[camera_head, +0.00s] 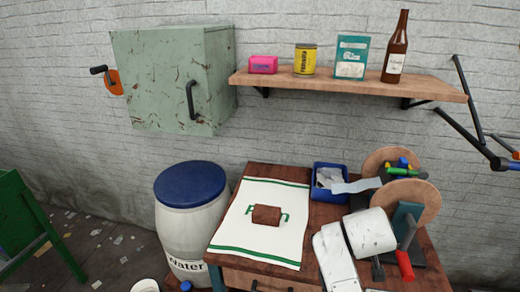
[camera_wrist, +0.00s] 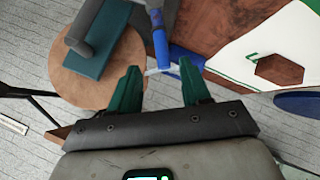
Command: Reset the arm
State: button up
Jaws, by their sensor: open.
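My gripper (camera_wrist: 159,70) shows in the wrist view with its two dark green fingers apart. Nothing is visibly held between them. A blue bar and a pale edge show just beyond the fingertips, and I cannot tell how far off they are. In the head view, white rounded parts at the lower right seem to be my arm; my fingers cannot be made out there.
A wooden table (camera_head: 262,168) bears a white cloth (camera_head: 235,232) with a brown block (camera_head: 267,215), a blue bin (camera_head: 325,196) and round wooden discs (camera_head: 425,192). A water barrel (camera_head: 190,220) stands left. A shelf (camera_head: 345,86) and green cabinet (camera_head: 160,80) hang above.

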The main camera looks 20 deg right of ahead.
jog(key=s+a+f+g+y, duration=0.1)
jog(key=s+a+f+y, duration=0.1)
jog(key=s+a+f, duration=0.3)
jog(key=s+a+f+n+g+y, duration=0.1)
jog(key=s+a+f, duration=0.4)
jog(key=s, duration=0.8)
jog(key=s+a+f+g+y, duration=0.2)
jog(key=s+a+f+y, duration=0.2)
jog(key=s+f, duration=0.3)
jog(key=shift+s+a+n+g, duration=0.35)
jog(key=shift+s+a, duration=0.3)
jog(key=shift+s, duration=0.5)
